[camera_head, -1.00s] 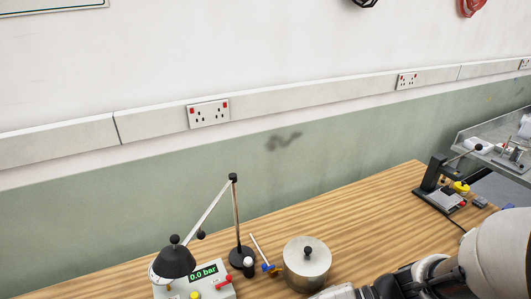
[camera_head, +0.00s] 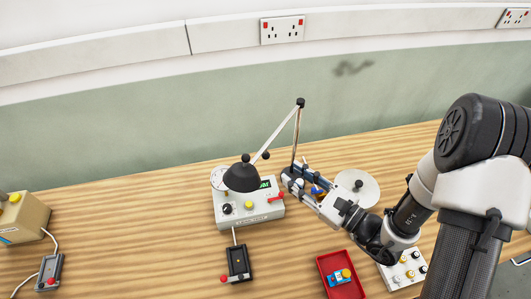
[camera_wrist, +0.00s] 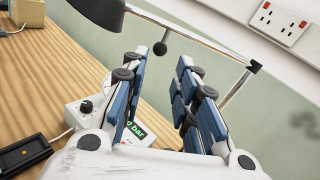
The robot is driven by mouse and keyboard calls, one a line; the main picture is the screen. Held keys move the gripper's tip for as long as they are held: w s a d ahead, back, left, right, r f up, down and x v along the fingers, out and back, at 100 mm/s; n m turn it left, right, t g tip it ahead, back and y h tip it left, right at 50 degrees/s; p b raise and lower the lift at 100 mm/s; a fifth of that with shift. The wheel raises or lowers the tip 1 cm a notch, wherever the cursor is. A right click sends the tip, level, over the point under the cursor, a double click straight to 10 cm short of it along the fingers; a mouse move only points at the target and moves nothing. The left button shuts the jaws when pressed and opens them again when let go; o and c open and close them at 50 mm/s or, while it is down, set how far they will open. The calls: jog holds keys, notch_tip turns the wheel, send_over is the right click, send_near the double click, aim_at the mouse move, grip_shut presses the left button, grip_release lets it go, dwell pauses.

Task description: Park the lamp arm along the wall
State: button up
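The desk lamp has a black shade (camera_head: 242,178) over the control box, a thin lamp arm (camera_head: 276,132) rising right to a black joint (camera_head: 300,102), and an upright post (camera_head: 296,140). The arm slants out from the wall over the bench. My gripper (camera_head: 290,178) is near the post, to the right of the shade; its base is hidden. In the wrist view, my gripper (camera_wrist: 168,62) is open with blue-padded fingers apart. The lamp arm (camera_wrist: 200,38) crosses beyond the fingertips, and a black ball knob (camera_wrist: 160,48) shows between them. I see no contact.
The control box (camera_head: 245,212) with a green display stands below the shade. A red tray (camera_head: 325,270), a black pedal-like box (camera_head: 238,262) and a button panel (camera_head: 403,270) lie nearer.

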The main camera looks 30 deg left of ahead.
aim_at(266, 154)
jog(key=x, duration=1.1)
jog(key=shift+c, duration=0.3)
grip_shut()
jog(key=shift+d, duration=0.1)
